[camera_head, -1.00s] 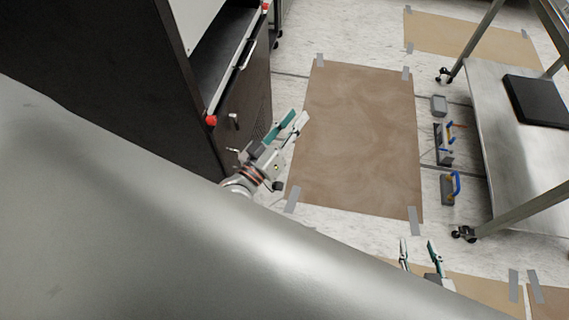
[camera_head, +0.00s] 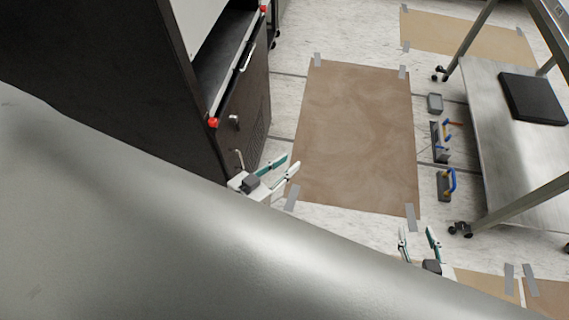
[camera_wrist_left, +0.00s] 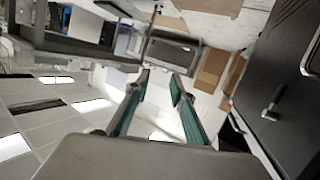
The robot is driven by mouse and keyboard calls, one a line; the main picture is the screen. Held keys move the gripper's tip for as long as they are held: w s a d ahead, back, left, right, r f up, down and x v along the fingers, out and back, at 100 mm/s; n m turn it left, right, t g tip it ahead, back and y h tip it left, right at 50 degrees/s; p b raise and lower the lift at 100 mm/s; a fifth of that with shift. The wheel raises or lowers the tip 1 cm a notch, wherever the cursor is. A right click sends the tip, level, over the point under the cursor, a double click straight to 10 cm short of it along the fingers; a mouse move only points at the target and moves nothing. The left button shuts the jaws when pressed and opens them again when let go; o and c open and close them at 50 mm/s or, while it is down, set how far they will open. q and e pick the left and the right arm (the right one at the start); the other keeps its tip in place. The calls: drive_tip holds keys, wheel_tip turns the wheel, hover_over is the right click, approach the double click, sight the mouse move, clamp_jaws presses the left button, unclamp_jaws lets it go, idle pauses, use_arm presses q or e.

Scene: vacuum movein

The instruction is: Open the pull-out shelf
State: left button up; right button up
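A dark cabinet (camera_head: 240,105) stands at the left in the head view. The pull-out shelf (camera_head: 233,66) appears to be the ledge at its opening, with a red knob at each end and a pale bar handle (camera_head: 248,54) on its front edge. My left gripper (camera_head: 291,162) is open and empty, low beside the cabinet front and apart from the shelf handle. Its open fingers also show in the left wrist view (camera_wrist_left: 160,79), with the dark cabinet front and a handle (camera_wrist_left: 272,103) to the right. My right gripper (camera_head: 417,231) is open and empty near the bottom.
Lower handles (camera_head: 235,122) sit on the cabinet front. A brown floor sheet (camera_head: 355,135) lies in the clear space before it. A metal cart (camera_head: 500,150) stands at the right, with small blue-handled tools (camera_head: 446,184) beside it. My grey body covers the lower left.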

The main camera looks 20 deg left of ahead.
use_arm(q)
drive_tip(key=s+a+f+m+g+y, duration=0.2)
drive_tip(key=s+a+f+g, duration=0.15)
drive_tip(key=s+f, duration=0.5)
drive_tip(key=w+d+r+n+t+h+b, duration=0.1)
drive_tip(key=w+r+n+t+b, duration=0.2)
drive_tip(key=w+r, duration=0.5)
drive_tip(key=n+t+y+b, duration=0.2)
drive_tip(key=n+t+y, duration=0.2)
drive_tip(key=n+y, duration=1.25)
approach(247, 61)
drive_tip(key=w+a+r+n+h, duration=0.1)
drive_tip(key=w+a+n+h, duration=0.1)
drive_tip(key=n, duration=0.1)
drive_tip(key=shift+b+x, duration=0.4)
drive_tip(key=shift+x, duration=3.05)
use_arm(e)
drive_tip(key=s+f+g, duration=0.1)
drive_tip(key=s+f, duration=0.2)
drive_tip(key=f, duration=0.7)
drive_tip(key=shift+s+a, duration=0.15)
drive_tip(key=shift+s, duration=0.25)
use_arm(q)
drive_tip(key=shift+r, duration=0.1)
clamp_jaws()
use_arm(e)
drive_tip(key=shift+r, duration=0.1)
